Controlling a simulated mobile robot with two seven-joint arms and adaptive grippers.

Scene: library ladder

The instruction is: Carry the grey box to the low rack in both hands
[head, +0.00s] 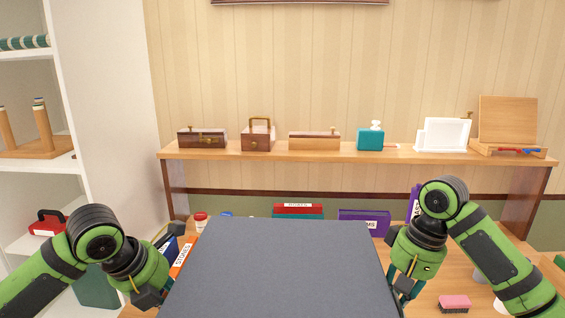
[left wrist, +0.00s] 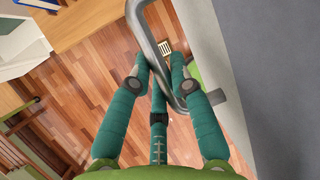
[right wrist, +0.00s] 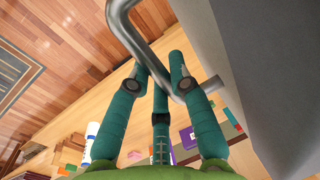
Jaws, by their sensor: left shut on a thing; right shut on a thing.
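The grey box (head: 282,265) is at the bottom middle of the head view, its flat dark top facing me and its lower part cut off. My left gripper (head: 162,292) is at its left side. In the left wrist view its teal fingers (left wrist: 160,78) are shut around a bent metal handle (left wrist: 143,30) on the box's side (left wrist: 217,70). My right gripper (head: 404,290) is at the right side. In the right wrist view its fingers (right wrist: 160,75) are shut around the matching metal handle (right wrist: 122,20). I cannot pick out the low rack for certain.
Behind the box is a wooden desk with a raised shelf (head: 350,155) holding small boxes, a teal bottle and an easel. Books and a pink brush (head: 454,303) lie on the desk. A white bookcase (head: 105,100) stands at left. Wooden floor (left wrist: 90,85) shows below my left gripper.

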